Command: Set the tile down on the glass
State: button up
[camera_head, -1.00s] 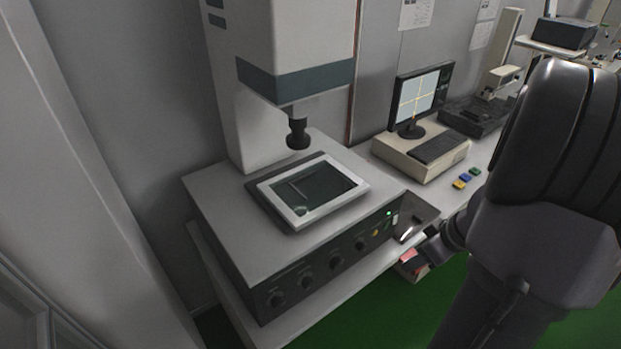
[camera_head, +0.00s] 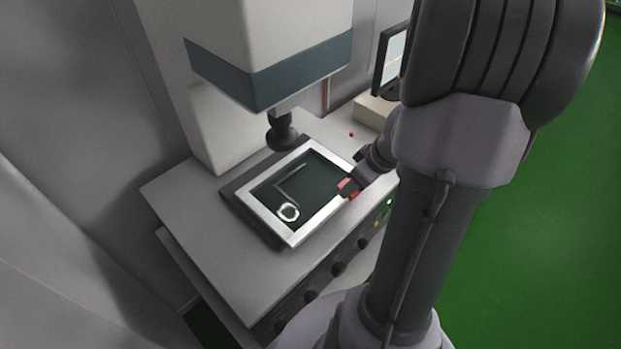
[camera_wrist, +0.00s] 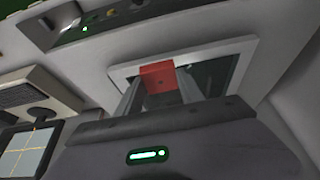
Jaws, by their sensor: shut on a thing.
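The tile looks red in the wrist view (camera_wrist: 158,72), held between the two fingers of my gripper (camera_wrist: 159,88). In the head view my gripper (camera_head: 352,187) is at the right edge of the framed glass, and the red tile (camera_head: 344,184) shows there, partly hidden by the fingers. The glass (camera_head: 317,178) is a dark pane in a pale frame on the machine's bed. It also shows in the wrist view (camera_wrist: 217,74), beyond and to the right of the tile. Whether the tile touches anything below is hard to tell.
A dark lens barrel (camera_head: 281,132) hangs above the glass's far side, under the machine head (camera_head: 270,75). An L-shaped line and a bright ring (camera_head: 288,212) show on the glass. A monitor (camera_head: 390,60) stands behind my arm. The bed (camera_head: 190,200) is clear at left.

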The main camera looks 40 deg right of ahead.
jog(key=p, duration=0.2)
send_near(312, 192)
jog(key=shift+w+d+f, duration=0.1)
jog(key=shift+w+f, duration=0.8)
jog(key=shift+w, duration=0.05)
jog(key=f+b, duration=0.1)
jog(key=f, duration=0.2)
jog(key=shift+w+a+f+b, duration=0.2)
jog(key=shift+b, duration=0.2)
jog(key=shift+w+f, duration=0.1)
jog(key=shift+f, duration=0.2)
jog(key=shift+d+r, duration=0.1)
jog(key=o, duration=1.3)
jog(key=shift+o, duration=0.2)
